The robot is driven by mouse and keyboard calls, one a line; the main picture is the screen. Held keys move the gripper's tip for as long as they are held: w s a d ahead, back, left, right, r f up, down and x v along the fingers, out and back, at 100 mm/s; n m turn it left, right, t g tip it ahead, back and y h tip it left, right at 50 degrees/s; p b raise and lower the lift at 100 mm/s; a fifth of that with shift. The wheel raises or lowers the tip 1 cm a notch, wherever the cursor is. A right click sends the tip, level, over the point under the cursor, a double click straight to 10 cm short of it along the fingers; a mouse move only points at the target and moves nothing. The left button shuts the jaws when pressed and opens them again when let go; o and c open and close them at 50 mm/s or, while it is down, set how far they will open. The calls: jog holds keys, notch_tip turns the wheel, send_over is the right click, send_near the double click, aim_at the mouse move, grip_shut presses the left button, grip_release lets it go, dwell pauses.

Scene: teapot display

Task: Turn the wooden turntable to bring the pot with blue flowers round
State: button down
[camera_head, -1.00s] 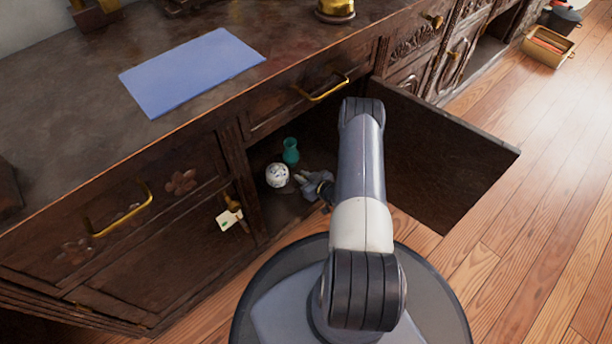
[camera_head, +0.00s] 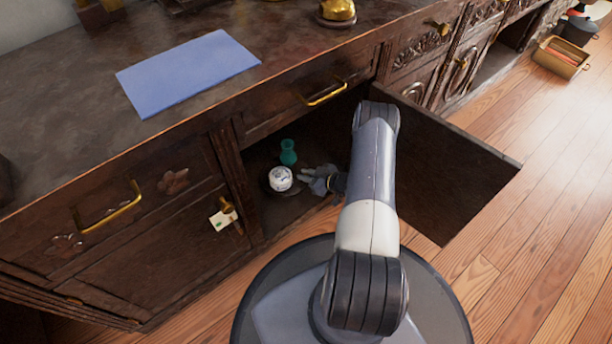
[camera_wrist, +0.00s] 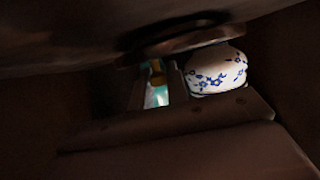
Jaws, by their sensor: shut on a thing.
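A white pot with blue flowers (camera_head: 280,179) stands inside the open cabinet on the dark wooden turntable (camera_head: 284,193). In the wrist view the pot (camera_wrist: 215,72) shows its blue flowers clearly, close to my gripper. My gripper (camera_head: 306,176) is inside the cabinet, just right of the pot, shut at the turntable's edge. The grip itself is dark and partly hidden. A dark round rim, seemingly the turntable (camera_wrist: 180,42), crosses the upper part of the wrist view.
A teal vase (camera_head: 288,152) stands behind the pot. The open cabinet door (camera_head: 435,175) is right of my arm. A tag (camera_head: 223,219) hangs by the left door's handle. The countertop with a blue sheet (camera_head: 188,70) overhangs the opening.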

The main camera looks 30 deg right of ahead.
dwell(0.4)
jog(key=c, duration=1.4)
grip_release()
jog(key=p+v, duration=0.3)
jog(key=v, duration=0.7)
jog(key=shift+r+p, duration=0.15)
jog(key=shift+p, duration=0.25)
jog(key=shift+s+d, duration=0.25)
jog(key=shift+s, duration=0.1)
jog(key=shift+c, duration=0.2)
